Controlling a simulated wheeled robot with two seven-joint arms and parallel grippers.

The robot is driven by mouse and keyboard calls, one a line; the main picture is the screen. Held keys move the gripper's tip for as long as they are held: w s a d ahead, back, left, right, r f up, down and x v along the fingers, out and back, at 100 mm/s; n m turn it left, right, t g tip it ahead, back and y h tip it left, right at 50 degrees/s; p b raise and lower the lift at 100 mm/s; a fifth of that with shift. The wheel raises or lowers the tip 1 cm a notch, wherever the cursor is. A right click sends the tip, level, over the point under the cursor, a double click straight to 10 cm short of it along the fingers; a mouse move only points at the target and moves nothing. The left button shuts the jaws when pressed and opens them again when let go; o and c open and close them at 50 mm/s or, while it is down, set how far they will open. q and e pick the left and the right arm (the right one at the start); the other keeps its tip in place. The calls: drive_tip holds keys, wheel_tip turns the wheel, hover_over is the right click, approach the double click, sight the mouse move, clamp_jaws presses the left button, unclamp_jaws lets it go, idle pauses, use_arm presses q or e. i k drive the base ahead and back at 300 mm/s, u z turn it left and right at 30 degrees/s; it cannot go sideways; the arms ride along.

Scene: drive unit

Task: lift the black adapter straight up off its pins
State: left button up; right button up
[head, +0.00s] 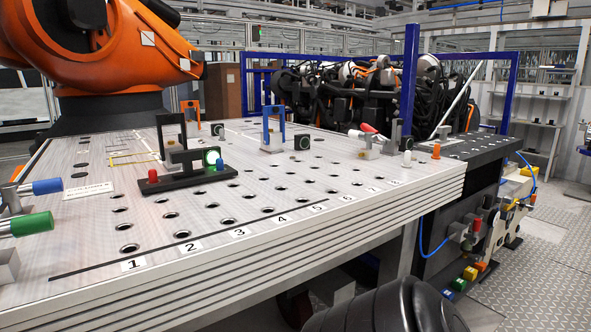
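A long flat black piece (182,181) lies on the perforated table, left of the middle. It looks like the black adapter. A red knob (153,175) stands near its left end and a blue knob (220,164) near its right end. A black upright frame (172,131) rises behind. Any pins under the adapter are hidden. Neither of my grippers shows in the head view.
Green (32,224) and blue (47,186) handles lie at the table's left edge. A blue frame (274,124) and red-tipped clamp (369,129) stand farther back. A large orange robot arm (110,45) looms behind left. The numbered front strip is clear.

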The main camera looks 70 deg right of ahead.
sight(190, 176)
drive_tip(key=z, duration=2.3)
